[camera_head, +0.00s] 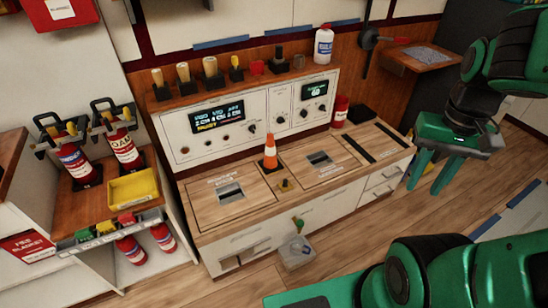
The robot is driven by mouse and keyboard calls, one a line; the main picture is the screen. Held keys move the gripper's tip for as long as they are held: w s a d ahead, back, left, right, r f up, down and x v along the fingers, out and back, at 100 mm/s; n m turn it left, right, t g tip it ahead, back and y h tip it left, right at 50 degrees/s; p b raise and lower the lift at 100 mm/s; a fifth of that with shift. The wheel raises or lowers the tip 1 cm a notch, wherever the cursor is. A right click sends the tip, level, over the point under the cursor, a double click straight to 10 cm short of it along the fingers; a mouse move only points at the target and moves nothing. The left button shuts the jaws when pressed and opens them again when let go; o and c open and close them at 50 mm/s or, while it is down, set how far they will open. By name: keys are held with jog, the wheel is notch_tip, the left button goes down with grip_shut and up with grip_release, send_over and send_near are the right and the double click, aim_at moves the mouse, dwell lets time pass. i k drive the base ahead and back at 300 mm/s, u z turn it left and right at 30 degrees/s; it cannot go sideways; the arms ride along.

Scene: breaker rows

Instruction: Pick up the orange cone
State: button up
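The orange cone (270,152) has a white band and a dark base. It stands upright on the wooden top of the low cabinet (210,218), close to the white control panel behind it. My gripper (428,182) is at the right, pointing down, with its two green fingers apart and nothing between them. It is well to the right of the cone and apart from it. Nothing in front hides the cone.
The control panel (266,115) rises behind the cone. Fire extinguishers (122,148) and a yellow tray (133,188) are at left. A red can (340,110) stands right.

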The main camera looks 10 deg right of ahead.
aim_at(269, 163)
jog(key=i, duration=1)
jog(key=u, duration=0.05)
